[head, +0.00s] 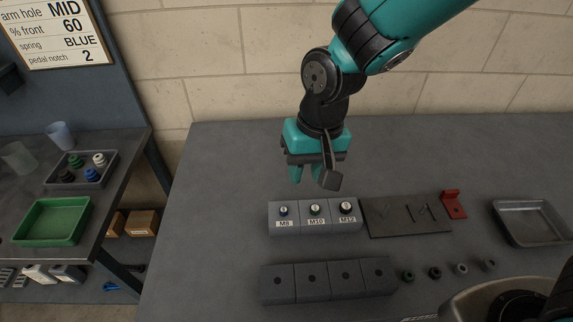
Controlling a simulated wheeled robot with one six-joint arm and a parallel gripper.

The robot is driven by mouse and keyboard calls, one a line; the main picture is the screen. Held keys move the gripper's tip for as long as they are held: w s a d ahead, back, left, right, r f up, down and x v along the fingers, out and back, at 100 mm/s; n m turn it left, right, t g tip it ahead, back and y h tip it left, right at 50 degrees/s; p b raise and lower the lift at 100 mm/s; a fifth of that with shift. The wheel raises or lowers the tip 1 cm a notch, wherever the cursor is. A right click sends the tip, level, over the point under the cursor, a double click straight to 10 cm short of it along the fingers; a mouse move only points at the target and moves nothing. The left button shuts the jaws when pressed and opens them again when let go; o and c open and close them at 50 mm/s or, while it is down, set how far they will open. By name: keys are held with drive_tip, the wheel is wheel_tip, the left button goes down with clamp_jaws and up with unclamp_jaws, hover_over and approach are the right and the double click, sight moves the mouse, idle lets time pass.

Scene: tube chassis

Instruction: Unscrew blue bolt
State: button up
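My gripper (307,174) hangs pointing down above the bench, behind and above the row of labelled blocks. A grey block row (290,220) marked M8, M10 and M12 holds three upright bolts with pale tops: the M8 bolt (284,209), the M10 bolt (315,209) and the M12 bolt (346,207). Dark collars show under their heads; I cannot tell for sure which is blue. My gripper touches none of them. A small blue piece (92,174) sits in a tray on the left table.
A dark plate (408,226) with thin keys and a red bracket (453,204) lie right of the blocks. A front block row (327,291) has dark holes, with several small nuts beside it. A metal tray (533,238) is far right. A green tray (51,239) is left.

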drive_tip(key=m+h+p, duration=0.2)
drive_tip(key=p, duration=0.1)
hover_over(283, 210)
wheel_tip(283, 210, down, 7)
drive_tip(key=shift+d+r, duration=0.1)
wheel_tip(283, 210, down, 8)
drive_tip(key=b, duration=0.5)
drive_tip(key=shift+r, duration=0.25)
drive_tip(key=m, duration=1.8)
drive_tip(key=shift+m+p, duration=0.3)
drive_tip(key=shift+p, duration=0.1)
drive_tip(key=m, duration=0.5)
drive_tip(key=shift+m, duration=0.3)
clamp_jaws()
